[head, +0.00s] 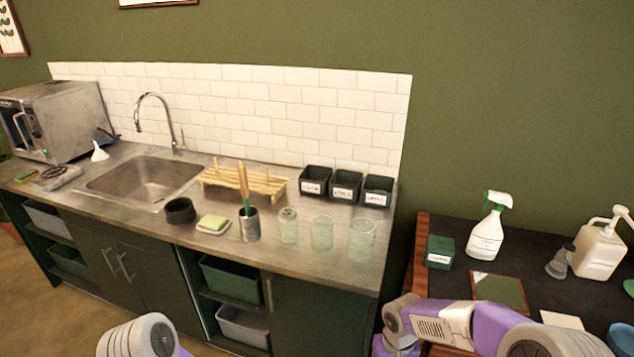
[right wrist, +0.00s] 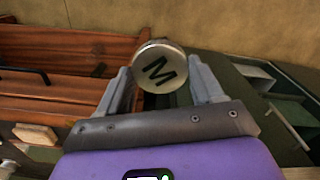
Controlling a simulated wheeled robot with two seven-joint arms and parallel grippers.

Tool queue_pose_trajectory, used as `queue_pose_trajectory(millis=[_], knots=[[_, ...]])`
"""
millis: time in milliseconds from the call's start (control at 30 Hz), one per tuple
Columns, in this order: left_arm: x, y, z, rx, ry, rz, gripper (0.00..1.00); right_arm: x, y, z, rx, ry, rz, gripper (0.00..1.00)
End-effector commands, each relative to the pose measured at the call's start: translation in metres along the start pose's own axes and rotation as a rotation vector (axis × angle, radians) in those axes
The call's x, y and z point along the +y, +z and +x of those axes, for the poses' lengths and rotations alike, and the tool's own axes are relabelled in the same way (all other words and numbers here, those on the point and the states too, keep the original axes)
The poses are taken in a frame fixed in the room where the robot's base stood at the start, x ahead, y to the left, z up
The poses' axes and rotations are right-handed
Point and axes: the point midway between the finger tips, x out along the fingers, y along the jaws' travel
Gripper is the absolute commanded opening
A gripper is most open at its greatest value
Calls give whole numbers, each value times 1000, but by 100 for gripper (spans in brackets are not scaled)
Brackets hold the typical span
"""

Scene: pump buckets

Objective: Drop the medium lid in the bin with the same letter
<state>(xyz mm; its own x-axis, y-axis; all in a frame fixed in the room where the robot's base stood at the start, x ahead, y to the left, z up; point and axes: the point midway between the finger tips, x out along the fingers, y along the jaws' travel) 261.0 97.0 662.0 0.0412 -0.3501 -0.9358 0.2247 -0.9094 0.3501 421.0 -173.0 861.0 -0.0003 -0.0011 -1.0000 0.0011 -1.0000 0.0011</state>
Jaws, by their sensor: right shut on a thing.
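My right gripper (right wrist: 158,80) shows in the right wrist view, shut on a round metal lid (right wrist: 161,66) marked with a black M. The lid's lettered face is turned toward the camera. In the head view my right forearm enters at lower right, with its gripper out of sight. Three dark bins stand in a row at the counter's back right: left bin (head: 314,175), middle bin (head: 346,181) and right bin (head: 377,184). Each has a white label too small to read surely. My left arm shows at the bottom left; its gripper is out of frame.
A wooden rack (head: 270,185) and brush cup (head: 249,226) are left. A spray bottle (head: 486,235) stands on the dark table.

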Motion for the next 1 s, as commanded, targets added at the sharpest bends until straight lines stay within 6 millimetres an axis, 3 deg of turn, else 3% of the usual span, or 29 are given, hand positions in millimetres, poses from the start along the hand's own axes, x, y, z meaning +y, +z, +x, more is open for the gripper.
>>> queue_pose_trajectory(millis=[200,467,567,867,1000], knots=[[0,0,0,0,0,0,100,0,22,25,0,-1,-2,30],[0,0,0,0,0,0,100,0,23,26,1,-2,1,30],[0,0,0,0,0,0,100,-1,24,36,-4,-5,0,30],[0,0,0,0,0,0,100,-7,47,134,-18,-14,1,30],[0,0,0,0,0,0,79,-3,59,164,-10,-5,1,30]])
